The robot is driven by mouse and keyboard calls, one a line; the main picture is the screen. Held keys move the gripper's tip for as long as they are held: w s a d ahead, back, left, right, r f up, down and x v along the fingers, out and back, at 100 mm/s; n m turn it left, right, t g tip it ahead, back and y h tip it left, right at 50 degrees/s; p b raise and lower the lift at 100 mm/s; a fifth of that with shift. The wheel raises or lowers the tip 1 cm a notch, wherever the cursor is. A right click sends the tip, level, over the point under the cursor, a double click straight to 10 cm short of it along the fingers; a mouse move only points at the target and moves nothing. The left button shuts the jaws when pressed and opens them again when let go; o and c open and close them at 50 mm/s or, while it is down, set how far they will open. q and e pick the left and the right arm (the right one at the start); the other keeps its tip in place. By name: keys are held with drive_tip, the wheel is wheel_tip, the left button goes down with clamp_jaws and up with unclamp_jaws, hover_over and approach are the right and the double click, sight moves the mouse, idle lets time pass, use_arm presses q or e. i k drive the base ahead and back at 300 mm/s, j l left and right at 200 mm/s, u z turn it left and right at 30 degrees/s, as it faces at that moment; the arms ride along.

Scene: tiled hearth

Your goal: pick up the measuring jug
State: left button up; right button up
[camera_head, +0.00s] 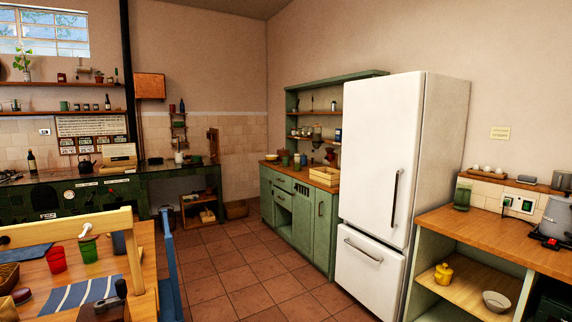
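No measuring jug can be made out for certain. A greenish see-through vessel (462,195) stands upright at the back left of the right-hand wooden counter (500,238). It may be the jug, but I cannot see a handle or markings. Small vessels, including a green one (285,158), stand on the green dresser (290,205) farther back, too small to tell. Neither of my grippers is in view.
A white fridge (385,160) stands between dresser and right-hand counter. A yellow pot (443,273) and pale bowl (496,301) sit on the lower shelf. A table with red cup (56,260) and green cup (89,250) is at left. The tiled floor (235,265) is clear.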

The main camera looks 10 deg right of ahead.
sight(298, 163)
drive_tip(key=i+l+z, duration=0.1)
drive_tip(key=i+l, duration=0.25)
drive_tip(key=l, duration=0.2)
drive_tip(key=i+l+z, duration=0.1)
drive_tip(key=i+l, duration=0.25)
drive_tip(key=l, duration=0.15)
drive_tip(key=i+l+u, duration=0.1)
drive_tip(key=i, duration=0.35)
drive_tip(key=i+l+u, duration=0.1)
drive_tip(key=i, duration=0.3)
drive_tip(key=i+l+u, duration=0.1)
drive_tip(key=i, duration=0.35)
drive_tip(key=i+l+u, duration=0.1)
drive_tip(key=i, duration=0.3)
drive_tip(key=i+u, duration=0.15)
drive_tip(key=i, duration=2.45)
